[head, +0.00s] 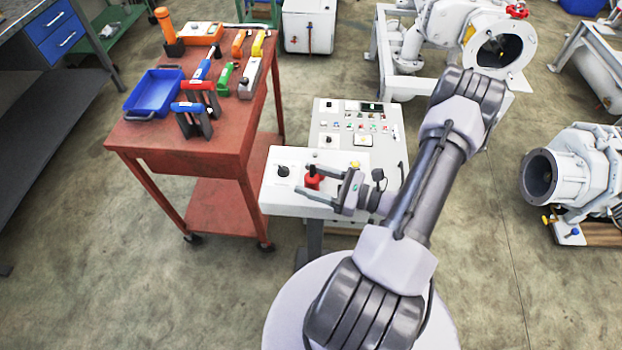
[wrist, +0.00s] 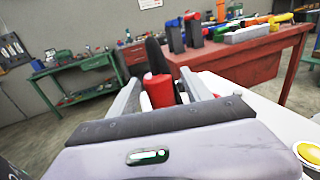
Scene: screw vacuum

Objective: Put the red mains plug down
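The red mains plug (head: 313,179) is upright at the left part of the grey-white control panel (head: 290,200), beside a black rotary knob (head: 283,171). My gripper (head: 312,180) reaches in from the right, low over the panel, with its fingers spread on either side of the plug. In the wrist view the red plug (wrist: 160,90) shows between the two pale fingers (wrist: 160,84), with a narrow gap visible at its sides. The black knob stands behind it there. The plug's underside is hidden, so its contact with the panel cannot be seen.
A red workbench (head: 195,150) at the left holds a blue tray (head: 154,93) and several coloured tools. A raised panel with buttons (head: 355,130) stands behind my gripper. A yellow button (wrist: 308,152) is close at the lower right of the wrist view. White pump machines (head: 570,175) stand right.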

